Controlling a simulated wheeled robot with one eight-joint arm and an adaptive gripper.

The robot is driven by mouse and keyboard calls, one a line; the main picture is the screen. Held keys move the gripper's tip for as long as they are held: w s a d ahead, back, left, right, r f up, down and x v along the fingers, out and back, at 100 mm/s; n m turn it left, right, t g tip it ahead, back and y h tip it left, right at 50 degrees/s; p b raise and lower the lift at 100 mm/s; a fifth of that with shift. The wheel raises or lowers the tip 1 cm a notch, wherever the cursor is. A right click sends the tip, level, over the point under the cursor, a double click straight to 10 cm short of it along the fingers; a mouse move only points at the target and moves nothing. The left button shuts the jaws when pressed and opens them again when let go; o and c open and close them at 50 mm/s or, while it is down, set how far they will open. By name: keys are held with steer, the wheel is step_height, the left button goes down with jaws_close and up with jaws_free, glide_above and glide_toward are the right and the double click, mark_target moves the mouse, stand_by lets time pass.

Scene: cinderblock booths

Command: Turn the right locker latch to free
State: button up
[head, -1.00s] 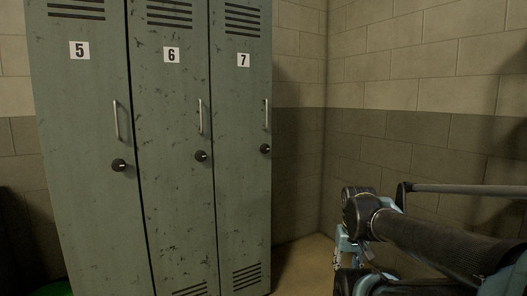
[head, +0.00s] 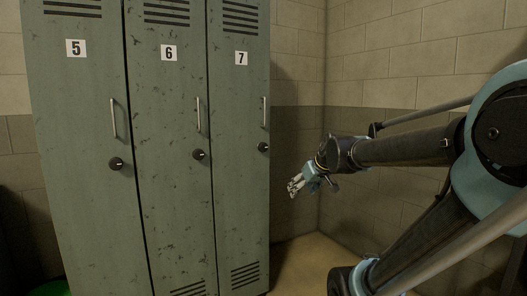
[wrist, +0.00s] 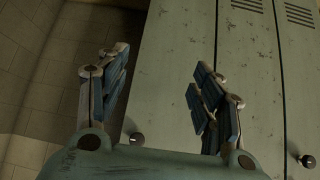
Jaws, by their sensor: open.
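Three green lockers stand side by side. The right one, locker 7 (head: 238,180), has a dark round latch knob (head: 263,147) near its right edge, below a vertical handle (head: 265,111). My gripper (head: 294,187) is open and empty, right of locker 7 and lower in the picture than its latch, apart from it. Which way the latch is turned is too small to tell.
Locker 6 (head: 172,200) with its latch (head: 198,154) and locker 5 (head: 85,210) with its latch (head: 116,164) stand to the left. A block wall (head: 400,75) meets a corner right of the lockers. Bare floor (head: 310,262) lies in front of the corner.

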mark_target(264, 147)
steer(key=w+a+r+n+t+y, duration=0.1)
steer(key=w+a+r+n+t, duration=0.1)
steer(key=w+a+r, duration=0.5)
steer(key=w+a+r+n+t+y, duration=0.1)
steer(key=w+a+r+t+y, duration=0.1)
steer(key=w+r, duration=0.75)
steer(key=x, duration=1.2)
steer(key=d+x, duration=0.1)
steer(key=x, duration=0.5)
steer(key=shift+w+f, duration=0.35)
steer(key=c, duration=1.1)
